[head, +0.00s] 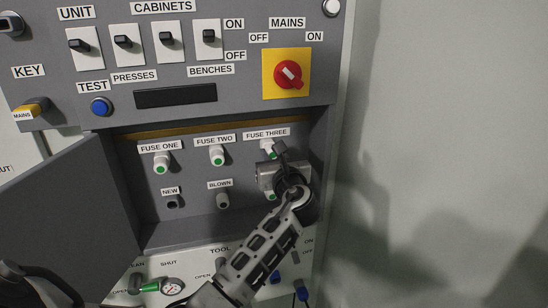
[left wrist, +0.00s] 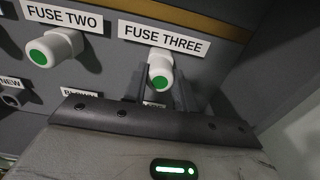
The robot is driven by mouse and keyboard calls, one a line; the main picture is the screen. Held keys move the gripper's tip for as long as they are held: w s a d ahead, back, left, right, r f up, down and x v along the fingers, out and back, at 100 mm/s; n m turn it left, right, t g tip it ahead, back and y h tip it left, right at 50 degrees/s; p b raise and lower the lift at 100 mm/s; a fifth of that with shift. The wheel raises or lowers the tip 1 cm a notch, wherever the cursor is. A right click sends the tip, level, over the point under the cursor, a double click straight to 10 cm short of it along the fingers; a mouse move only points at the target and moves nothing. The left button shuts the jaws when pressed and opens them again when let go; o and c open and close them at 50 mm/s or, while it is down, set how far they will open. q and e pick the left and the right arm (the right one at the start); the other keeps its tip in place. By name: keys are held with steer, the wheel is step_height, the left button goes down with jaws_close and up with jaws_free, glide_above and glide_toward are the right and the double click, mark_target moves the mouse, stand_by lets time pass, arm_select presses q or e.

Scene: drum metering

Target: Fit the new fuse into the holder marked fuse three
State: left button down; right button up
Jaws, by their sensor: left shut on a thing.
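The label FUSE THREE (head: 266,133) is at the upper right of the fuse recess. Under it a white fuse with a green end (left wrist: 160,72) points out of the panel. My left gripper (head: 278,152) is shut on this fuse. In the left wrist view its dark fingers flank the white body. The gripper hides the holder's mouth, so I cannot tell how deep the fuse sits. White holders with green ends stand at fuse one (head: 160,162) and fuse two (head: 217,156). The NEW socket (head: 172,202) looks dark and empty. My right gripper is not in view.
The BLOWN socket (head: 222,200) holds a pale grey piece. A part with a green end (head: 270,196) shows under my gripper, mostly hidden. The open cabinet door (head: 75,210) stands at the left. The red mains switch (head: 288,75) is above. Valves and a gauge (head: 172,287) are below.

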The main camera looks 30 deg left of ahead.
arm_select(q)
steer(key=shift+w+a+r, duration=0.1)
steer(key=shift+w+a, duration=0.05)
steer(key=shift+a, duration=0.05)
steer(key=c, duration=1)
jaws_free()
steer(key=shift+c, duration=0.2)
steer(key=b+v, duration=0.1)
steer(key=v, duration=1.4)
steer(key=shift+s+d+b, duration=0.25)
steer(key=shift+s+b, duration=0.05)
steer(key=shift+b, duration=0.1)
